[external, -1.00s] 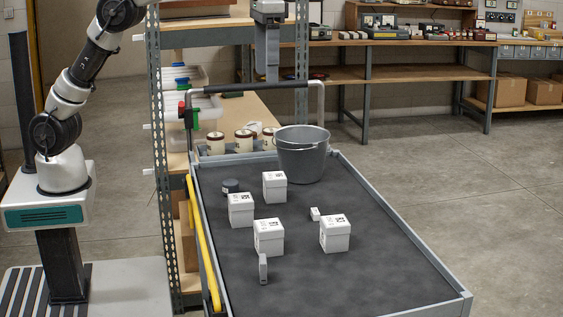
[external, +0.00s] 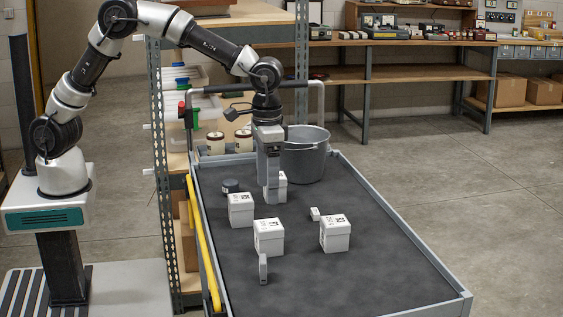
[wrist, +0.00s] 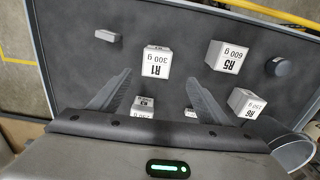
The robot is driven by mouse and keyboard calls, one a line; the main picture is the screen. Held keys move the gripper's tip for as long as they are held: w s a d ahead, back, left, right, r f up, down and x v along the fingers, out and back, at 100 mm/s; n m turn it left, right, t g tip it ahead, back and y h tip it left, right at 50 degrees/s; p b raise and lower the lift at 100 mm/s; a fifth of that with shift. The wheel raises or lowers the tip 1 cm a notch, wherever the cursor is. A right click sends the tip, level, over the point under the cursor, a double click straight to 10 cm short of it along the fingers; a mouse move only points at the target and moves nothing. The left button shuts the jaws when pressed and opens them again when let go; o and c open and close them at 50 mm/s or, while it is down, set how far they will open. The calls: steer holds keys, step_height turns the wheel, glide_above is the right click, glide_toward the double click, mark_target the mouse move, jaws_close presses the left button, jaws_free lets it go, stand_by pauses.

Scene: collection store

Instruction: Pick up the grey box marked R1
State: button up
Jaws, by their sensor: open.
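The pale grey box marked R1, 300 g (wrist: 157,62), stands on the dark trolley top. In the external view it is the front box of the group (external: 268,238), its mark too small to read there. My gripper (external: 270,203) points down over the trolley, behind and above R1, and hides part of the rear box. In the wrist view my gripper (wrist: 159,77) is open and empty. R1 shows beyond the fingertips, between their lines, apart from both fingers.
Similar boxes stand nearby: R5 (wrist: 228,57), R6 (wrist: 247,102) and R3 (wrist: 142,104), partly hidden by my gripper. A small grey block (external: 263,268), a dark cylinder (external: 230,186) and a metal bucket (external: 306,158) share the trolley. The trolley's front right is clear.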

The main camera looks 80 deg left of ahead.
mark_target(269, 225)
step_height(269, 225, down, 6)
steer(key=shift+f, duration=0.1)
steer(key=f, duration=0.3)
steer(key=f+b, duration=0.1)
steer(key=f, duration=0.1)
steer(key=shift+d+f, duration=0.1)
steer(key=shift+d, duration=0.3)
steer(key=c, duration=1.4)
